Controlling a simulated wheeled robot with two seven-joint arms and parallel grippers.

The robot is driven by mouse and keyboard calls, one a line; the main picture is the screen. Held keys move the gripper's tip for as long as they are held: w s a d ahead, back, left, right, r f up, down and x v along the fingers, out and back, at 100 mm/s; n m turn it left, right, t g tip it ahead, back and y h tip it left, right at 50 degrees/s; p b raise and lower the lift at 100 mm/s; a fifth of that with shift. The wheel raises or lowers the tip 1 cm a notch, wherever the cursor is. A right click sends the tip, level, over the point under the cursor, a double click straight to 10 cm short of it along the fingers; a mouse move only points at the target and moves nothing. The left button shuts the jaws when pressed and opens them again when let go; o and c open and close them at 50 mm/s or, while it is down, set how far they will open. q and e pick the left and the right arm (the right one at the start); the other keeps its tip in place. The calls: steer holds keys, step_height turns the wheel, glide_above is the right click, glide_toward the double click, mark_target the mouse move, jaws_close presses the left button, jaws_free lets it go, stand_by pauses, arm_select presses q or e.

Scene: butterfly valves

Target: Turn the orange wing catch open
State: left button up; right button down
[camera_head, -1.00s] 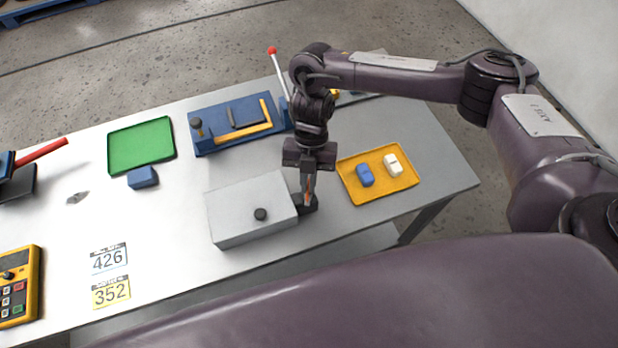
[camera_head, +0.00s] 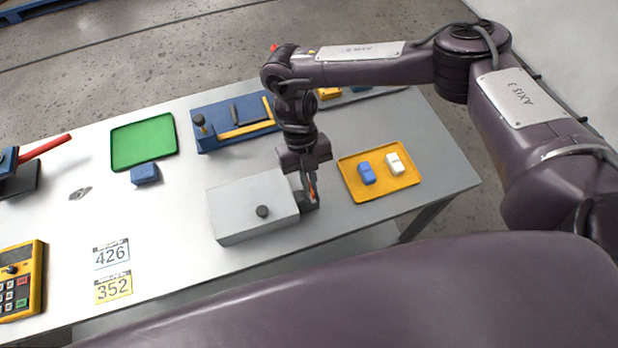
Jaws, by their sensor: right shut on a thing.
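The orange wing catch (camera_head: 312,188) is a small orange piece at the right side of the light grey box (camera_head: 250,208), above a dark block (camera_head: 309,201). My right gripper (camera_head: 310,192) points down at it and is shut on it. The fingers hide most of the catch, so its exact angle is hard to tell. The box has a black knob (camera_head: 262,212) on its front part. My left gripper does not show.
A yellow tray (camera_head: 350,187) with a blue and a white piece lies right of the gripper. A blue fixture (camera_head: 207,141) stands behind the box. A green tray (camera_head: 143,140), a blue block (camera_head: 145,173) and number cards (camera_head: 112,256) lie left. The table's front edge is near.

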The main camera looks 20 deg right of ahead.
steer(key=c, duration=1.6)
jaws_free()
steer(key=b+v, duration=0.1)
steer(key=v, duration=0.6)
steer(key=shift+r, duration=0.4)
steer(key=shift+w, duration=0.1)
